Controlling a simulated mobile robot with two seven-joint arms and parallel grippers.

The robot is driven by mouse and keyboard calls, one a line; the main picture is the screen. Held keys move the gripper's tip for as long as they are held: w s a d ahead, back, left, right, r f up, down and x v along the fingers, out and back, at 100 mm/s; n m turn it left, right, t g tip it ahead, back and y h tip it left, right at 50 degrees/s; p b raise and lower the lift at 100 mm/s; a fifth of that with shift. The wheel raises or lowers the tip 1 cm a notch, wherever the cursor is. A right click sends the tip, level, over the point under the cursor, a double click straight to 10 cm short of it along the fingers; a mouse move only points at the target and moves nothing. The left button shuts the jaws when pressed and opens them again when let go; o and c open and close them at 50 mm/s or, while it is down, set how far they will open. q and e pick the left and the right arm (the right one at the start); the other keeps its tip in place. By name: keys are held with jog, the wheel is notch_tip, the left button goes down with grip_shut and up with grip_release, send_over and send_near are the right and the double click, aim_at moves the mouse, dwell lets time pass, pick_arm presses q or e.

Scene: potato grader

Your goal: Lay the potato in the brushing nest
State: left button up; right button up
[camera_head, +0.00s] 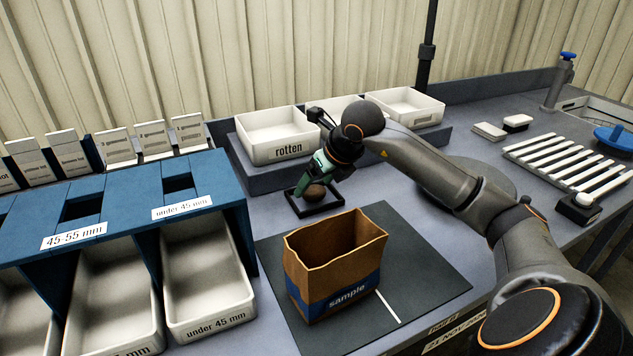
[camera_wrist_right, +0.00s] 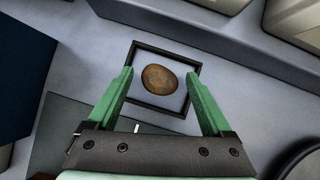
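The brown potato (camera_head: 315,191) appears to lie inside a small black square frame, which I take to be the brushing nest (camera_head: 322,210). In the right wrist view the potato (camera_wrist_right: 160,79) sits near the middle of the frame (camera_wrist_right: 168,51), with grey showing around it. My right gripper (camera_head: 322,168) is just above the potato. Its green fingers stand wide apart in the wrist view (camera_wrist_right: 158,73), one on each side of the potato, with a visible gap on both sides. My left gripper is not in view.
A brown paper bag labelled sample (camera_head: 335,265) stands on a dark mat (camera_head: 425,275) in front of the nest. A white bin labelled rotten (camera_head: 277,150) is behind it. A blue sizing rack (camera_head: 120,195) is at left. A slatted roller bed (camera_head: 570,165) is at right.

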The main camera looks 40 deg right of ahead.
jog(key=shift+o, duration=0.8)
jog(key=v, duration=1.2)
jog(key=shift+r, duration=0.2)
jog(key=shift+s, duration=0.15)
